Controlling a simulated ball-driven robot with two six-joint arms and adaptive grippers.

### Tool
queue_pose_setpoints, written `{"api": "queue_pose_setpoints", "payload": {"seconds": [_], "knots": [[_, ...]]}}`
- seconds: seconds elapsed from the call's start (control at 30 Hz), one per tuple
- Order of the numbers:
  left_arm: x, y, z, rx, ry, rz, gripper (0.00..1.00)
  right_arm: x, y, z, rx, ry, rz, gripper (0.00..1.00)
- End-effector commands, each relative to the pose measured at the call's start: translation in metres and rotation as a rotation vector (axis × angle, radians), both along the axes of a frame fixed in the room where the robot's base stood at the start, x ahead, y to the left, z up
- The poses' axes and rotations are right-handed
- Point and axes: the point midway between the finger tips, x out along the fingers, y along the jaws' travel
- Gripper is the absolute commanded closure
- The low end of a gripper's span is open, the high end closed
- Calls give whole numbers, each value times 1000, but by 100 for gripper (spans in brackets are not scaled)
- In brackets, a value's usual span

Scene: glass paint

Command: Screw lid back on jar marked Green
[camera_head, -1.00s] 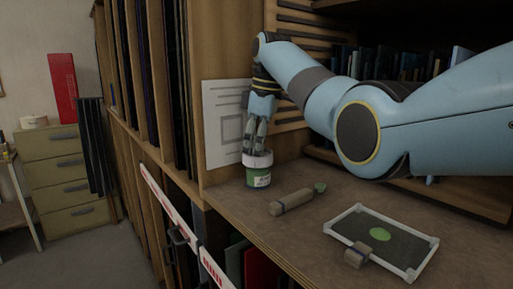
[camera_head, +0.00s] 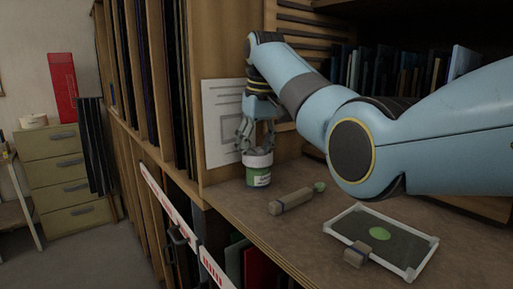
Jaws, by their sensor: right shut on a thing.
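The jar (camera_head: 258,178) with a green band and a small white label stands upright on the brown worktop, near its left end. A white lid (camera_head: 257,160) sits on top of the jar. Whether its thread is engaged cannot be told. My right gripper (camera_head: 256,149) points down from above, and its fingers are shut on the lid. The fingers partly hide the lid's top. My left gripper is not in view.
A wooden-handled tool with a green tip (camera_head: 293,200) lies right of the jar. A white-framed dark panel (camera_head: 420,260) with a green spot lies at the front right, a small block (camera_head: 356,254) on its near edge. A paper sheet (camera_head: 222,135) hangs behind the jar.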

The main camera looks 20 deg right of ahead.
Motion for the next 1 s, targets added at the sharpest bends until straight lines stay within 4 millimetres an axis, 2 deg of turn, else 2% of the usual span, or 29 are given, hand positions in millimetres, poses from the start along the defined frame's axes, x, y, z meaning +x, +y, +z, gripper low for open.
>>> {"api": "queue_pose_setpoints", "payload": {"seconds": [0.03,0.17,0.37,0.4,0.63,0.7,1.0], "knots": [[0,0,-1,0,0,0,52,-5,0,-12,-2,26,-58,100],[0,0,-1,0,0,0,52,-5,-1,-12,-2,25,-168,100],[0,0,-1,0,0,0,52,-5,-1,-12,-2,26,-178,100],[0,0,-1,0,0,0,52,-5,-1,-12,-1,26,-177,62],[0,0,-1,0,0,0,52,-5,0,-12,-1,25,-175,32],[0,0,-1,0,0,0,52,-5,0,-11,-1,24,-175,25],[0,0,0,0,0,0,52,-3,0,-9,0,17,-174,25]]}}
